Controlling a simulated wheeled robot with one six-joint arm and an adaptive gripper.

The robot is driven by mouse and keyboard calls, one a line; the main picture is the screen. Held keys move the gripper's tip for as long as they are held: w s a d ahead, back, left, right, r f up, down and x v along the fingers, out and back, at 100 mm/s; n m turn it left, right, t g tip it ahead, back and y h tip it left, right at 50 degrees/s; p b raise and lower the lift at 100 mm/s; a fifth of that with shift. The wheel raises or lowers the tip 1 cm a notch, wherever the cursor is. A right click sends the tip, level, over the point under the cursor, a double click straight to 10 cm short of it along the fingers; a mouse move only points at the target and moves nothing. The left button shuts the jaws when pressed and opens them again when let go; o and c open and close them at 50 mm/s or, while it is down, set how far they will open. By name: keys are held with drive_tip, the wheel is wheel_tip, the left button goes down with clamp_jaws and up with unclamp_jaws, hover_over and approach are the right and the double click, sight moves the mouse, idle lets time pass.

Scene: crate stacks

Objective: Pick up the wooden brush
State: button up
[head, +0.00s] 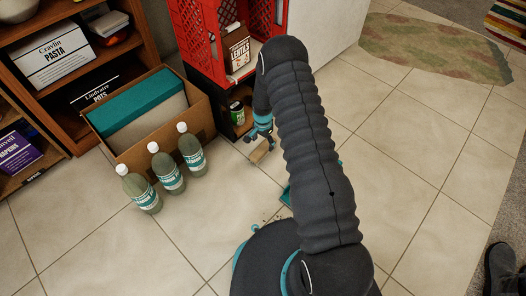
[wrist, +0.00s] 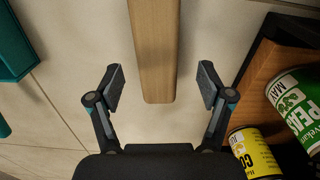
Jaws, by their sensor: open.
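The wooden brush (wrist: 155,50) shows in the wrist view as a pale wooden bar with a blunt end. It runs from the top edge down between my fingers; the rest of it is out of frame. My gripper (wrist: 162,84) is open, with one finger on each side of the wood and a gap on both sides. In the head view my gripper (head: 261,138) is low beside the red crate stack, and a small piece of the brush (head: 260,153) shows just below it. My arm hides part of that area.
A wooden compartment with cans, including a green can (wrist: 296,97) and a yellow can (wrist: 255,152), is close on the right. A teal object (wrist: 14,45) lies at left. Several bottles (head: 167,170) and a cardboard box (head: 120,150) stand left.

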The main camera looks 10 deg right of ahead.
sight(263, 147)
drive_tip(key=f, duration=0.4)
drive_tip(key=shift+s+f, duration=0.25)
drive_tip(key=shift+f, duration=0.1)
drive_tip(key=c, duration=1.3)
drive_tip(key=shift+r, duration=0.1)
drive_tip(key=shift+r, duration=0.55)
wheel_tip(263, 147, up, 3)
drive_tip(key=shift+f, duration=0.1)
drive_tip(key=s+d+r, duration=0.1)
drive_tip(key=d+r, duration=0.1)
drive_tip(key=d, duration=0.1)
drive_tip(key=s+d+r, duration=0.1)
drive_tip(key=d+r, duration=0.1)
drive_tip(key=d, duration=0.2)
drive_tip(key=s+d+r+p, duration=0.1)
drive_tip(key=d+r, duration=0.2)
drive_tip(key=d, duration=0.1)
drive_tip(key=shift+s, duration=0.35)
